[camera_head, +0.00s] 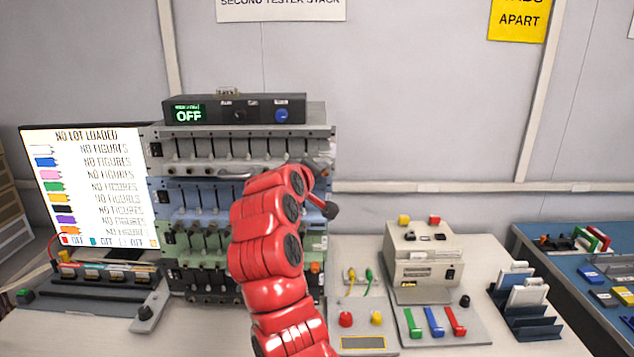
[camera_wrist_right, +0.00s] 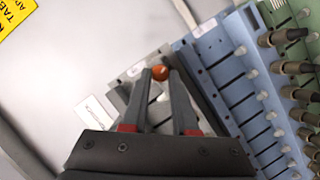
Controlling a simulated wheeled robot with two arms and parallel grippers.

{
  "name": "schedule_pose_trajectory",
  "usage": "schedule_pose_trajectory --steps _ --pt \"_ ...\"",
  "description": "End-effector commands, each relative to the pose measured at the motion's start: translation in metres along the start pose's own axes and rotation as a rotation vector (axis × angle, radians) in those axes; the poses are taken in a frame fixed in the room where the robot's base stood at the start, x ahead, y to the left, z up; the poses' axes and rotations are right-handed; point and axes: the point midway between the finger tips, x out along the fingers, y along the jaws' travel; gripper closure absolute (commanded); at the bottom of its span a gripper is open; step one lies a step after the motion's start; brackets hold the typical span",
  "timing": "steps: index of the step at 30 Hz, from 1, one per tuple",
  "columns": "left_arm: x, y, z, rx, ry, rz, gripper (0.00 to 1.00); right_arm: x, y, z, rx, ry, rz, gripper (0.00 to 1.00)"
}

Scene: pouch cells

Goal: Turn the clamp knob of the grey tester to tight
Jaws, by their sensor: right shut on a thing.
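The grey tester (camera_head: 240,150) is the top unit of the rack, under a dark box. In the right wrist view its panel (camera_wrist_right: 133,72) lies beyond my fingers. Its orange clamp knob (camera_wrist_right: 160,72) sits between the fingertips of my right gripper (camera_wrist_right: 160,82), which is shut on it. The knob's pointer or marking is too small to read. In the head view my red right arm rises in front of the rack and hides this knob; the gripper is mostly hidden at the grey tester's right end. My left gripper is in neither view.
Blue (camera_head: 180,192) and green (camera_head: 190,240) testers sit below the grey one. The dark box (camera_head: 235,108) on top reads OFF. A screen (camera_head: 90,185) stands left. A beige device (camera_head: 423,250) and a dark rack of cards (camera_head: 530,318) stand right.

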Motion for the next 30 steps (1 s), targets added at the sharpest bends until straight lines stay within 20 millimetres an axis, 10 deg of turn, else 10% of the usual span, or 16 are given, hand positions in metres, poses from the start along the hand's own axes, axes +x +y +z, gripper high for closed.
schedule_pose_trajectory --steps 27,28,30 --pt "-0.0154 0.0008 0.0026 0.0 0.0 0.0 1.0 0.0015 -0.0006 0.0027 0.17 -0.007 -0.075 1.0" --pt "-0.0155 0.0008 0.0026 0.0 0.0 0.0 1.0 0.0016 -0.0006 0.0027 0.17 -0.007 -0.075 0.71" --pt "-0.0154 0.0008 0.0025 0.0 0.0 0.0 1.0 0.0015 -0.0006 0.0026 0.17 -0.006 -0.075 0.59"
